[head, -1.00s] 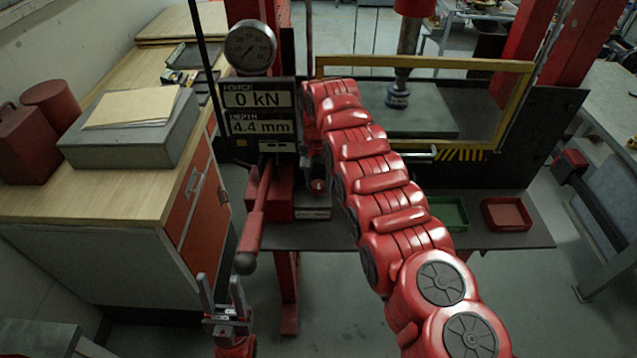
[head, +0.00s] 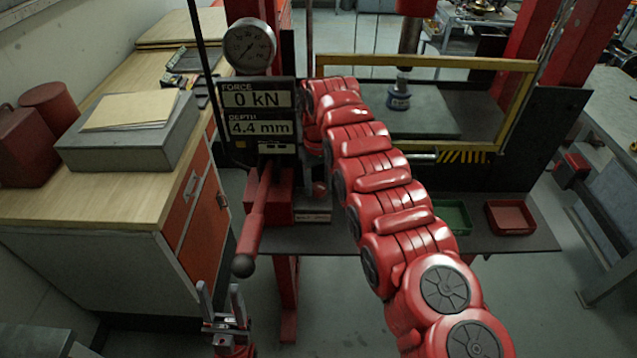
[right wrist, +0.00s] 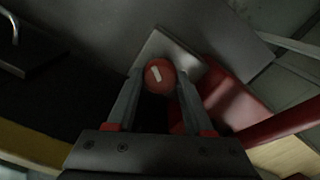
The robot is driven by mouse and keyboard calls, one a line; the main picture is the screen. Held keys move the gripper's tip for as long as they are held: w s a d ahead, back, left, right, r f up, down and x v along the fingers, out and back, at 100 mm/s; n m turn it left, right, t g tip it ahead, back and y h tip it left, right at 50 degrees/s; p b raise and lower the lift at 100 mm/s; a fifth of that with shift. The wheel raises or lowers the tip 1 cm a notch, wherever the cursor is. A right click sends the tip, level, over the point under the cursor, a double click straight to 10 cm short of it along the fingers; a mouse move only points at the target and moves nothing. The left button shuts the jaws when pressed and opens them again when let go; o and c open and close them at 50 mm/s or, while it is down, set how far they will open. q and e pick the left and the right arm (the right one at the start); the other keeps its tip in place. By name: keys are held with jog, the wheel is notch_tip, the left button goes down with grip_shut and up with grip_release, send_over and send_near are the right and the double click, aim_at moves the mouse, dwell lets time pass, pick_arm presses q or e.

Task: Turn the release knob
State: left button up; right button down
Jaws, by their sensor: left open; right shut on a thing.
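The release knob (right wrist: 159,75) is a round red knob with a white mark on its face, seen in the right wrist view against a grey plate. My right gripper (right wrist: 156,84) is shut on it, one finger on each side. In the head view the knob (head: 319,188) shows as a small red spot below the display, and my right arm hides most of the right gripper. My left gripper (head: 222,303) is open and empty at the lower left, below the ball end of the red lever (head: 254,220).
The display (head: 258,113) reads 0 kN and 4.4 mm, below a round gauge (head: 249,46). A yellow-framed guard (head: 430,62) stands behind my right arm. Green (head: 453,216) and red (head: 510,217) trays lie on the right. A wooden-topped cabinet (head: 110,205) stands left.

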jog(key=n, duration=0.7)
jog(key=shift+r, duration=0.1)
dwell(0.5)
jog(key=shift+c, duration=1.4)
grip_release()
